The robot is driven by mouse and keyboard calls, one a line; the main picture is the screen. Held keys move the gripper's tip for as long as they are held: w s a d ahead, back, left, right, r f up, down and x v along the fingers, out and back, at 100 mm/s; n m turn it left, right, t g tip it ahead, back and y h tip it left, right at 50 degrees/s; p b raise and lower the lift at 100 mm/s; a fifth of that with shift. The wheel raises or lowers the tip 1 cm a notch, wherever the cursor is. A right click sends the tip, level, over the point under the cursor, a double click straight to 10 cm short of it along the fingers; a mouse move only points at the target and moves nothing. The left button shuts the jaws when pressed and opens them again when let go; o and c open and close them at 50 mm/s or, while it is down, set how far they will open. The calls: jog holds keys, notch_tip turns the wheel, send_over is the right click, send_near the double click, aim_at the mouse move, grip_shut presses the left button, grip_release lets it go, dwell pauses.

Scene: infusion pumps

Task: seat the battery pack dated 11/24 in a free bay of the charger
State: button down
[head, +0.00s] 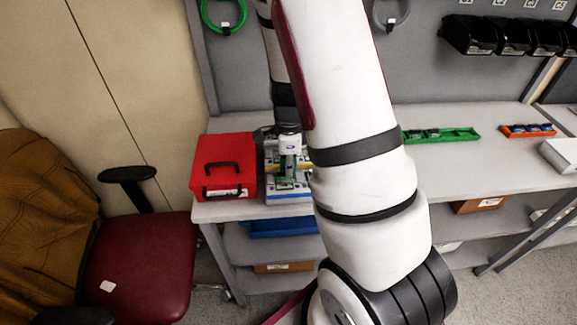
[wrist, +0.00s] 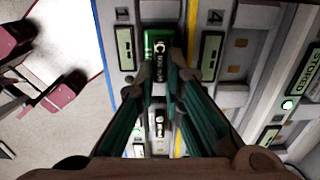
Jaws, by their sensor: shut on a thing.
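My gripper (wrist: 161,62) is shut on a green battery pack (wrist: 155,34) with a dark marked face. The fingers are on both sides of the pack, and its date cannot be read. The grey charger (wrist: 238,70), with yellow and blue stripes and small display windows, lies directly beyond the pack. The pack lines up with a column between two display windows; how deep it sits cannot be told. In the head view my gripper (head: 289,158) points down over the charger (head: 287,196) at the bench's left end. My arm hides part of the charger.
A red case (head: 223,168) stands close left of the charger. A green tray (head: 456,133) and an orange tray (head: 527,131) with dark items lie farther right on the bench (head: 455,165). A chair (head: 130,262) stands at the left. The bench's front right is clear.

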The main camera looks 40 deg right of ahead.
jog(key=shift+f, duration=0.25)
dwell(0.3)
jog(key=c, duration=1.6)
grip_release()
jog(key=shift+r, duration=0.1)
jog(key=shift+w+r, duration=0.15)
jog(key=shift+r, duration=0.15)
notch_tip(320, 180, up, 11)
jog(key=shift+s, duration=0.2)
